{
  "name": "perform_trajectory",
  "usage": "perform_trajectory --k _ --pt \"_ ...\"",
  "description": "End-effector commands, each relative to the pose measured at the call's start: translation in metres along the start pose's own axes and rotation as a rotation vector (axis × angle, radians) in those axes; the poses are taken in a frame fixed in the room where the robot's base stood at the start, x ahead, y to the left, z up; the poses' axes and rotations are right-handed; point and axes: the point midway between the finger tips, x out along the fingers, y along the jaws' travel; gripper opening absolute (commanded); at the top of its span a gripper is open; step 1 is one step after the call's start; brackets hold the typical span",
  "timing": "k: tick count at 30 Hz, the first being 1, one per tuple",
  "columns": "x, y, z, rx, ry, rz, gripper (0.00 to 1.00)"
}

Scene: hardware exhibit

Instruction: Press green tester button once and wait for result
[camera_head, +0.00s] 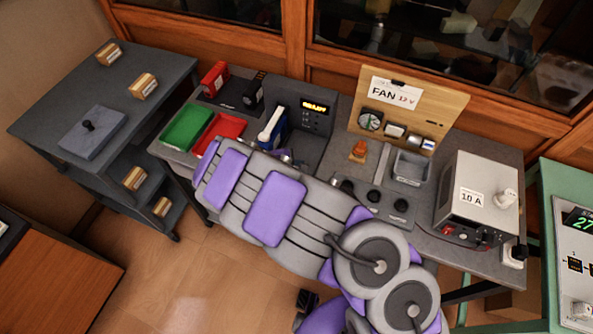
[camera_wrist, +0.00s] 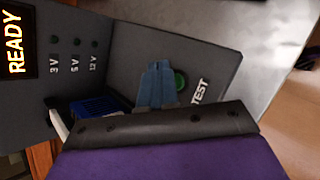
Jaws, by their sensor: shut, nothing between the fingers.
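The tester (camera_head: 315,95) is a dark grey unit on the bench, with a lit orange display (camera_head: 314,106). In the wrist view its display (camera_wrist: 15,45) reads READY. The green button (camera_wrist: 180,79) sits beside the white word TEST. My gripper (camera_wrist: 158,68) is shut and empty, its blue-grey fingers beside the button and covering its left part. I cannot tell whether they touch it. A blue-and-white block (camera_head: 272,128) stands at the tester; its blue part (camera_wrist: 95,107) shows beside my fingers. My arm hides the button in the head view.
Green (camera_head: 187,127) and red (camera_head: 218,128) trays lie left of the tester. Red (camera_head: 214,78) and black holders stand behind them. A wooden FAN 12 V board (camera_head: 440,97), grey bin (camera_head: 411,168) and 10 A power box (camera_head: 477,200) are to the right.

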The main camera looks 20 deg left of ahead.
Motion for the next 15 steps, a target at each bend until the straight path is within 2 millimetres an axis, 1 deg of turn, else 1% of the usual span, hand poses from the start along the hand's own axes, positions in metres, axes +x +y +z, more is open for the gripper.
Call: perform_trajectory --k 5,9,15 --pt "-0.0011 0.0020 -0.0089 -0.007 -0.006 -0.001 0.00" --pt "-0.0013 0.0022 -0.0115 -0.009 -0.010 -0.001 0.00" --pt "-0.0011 0.0017 -0.0086 -0.007 -0.005 0.000 0.00"
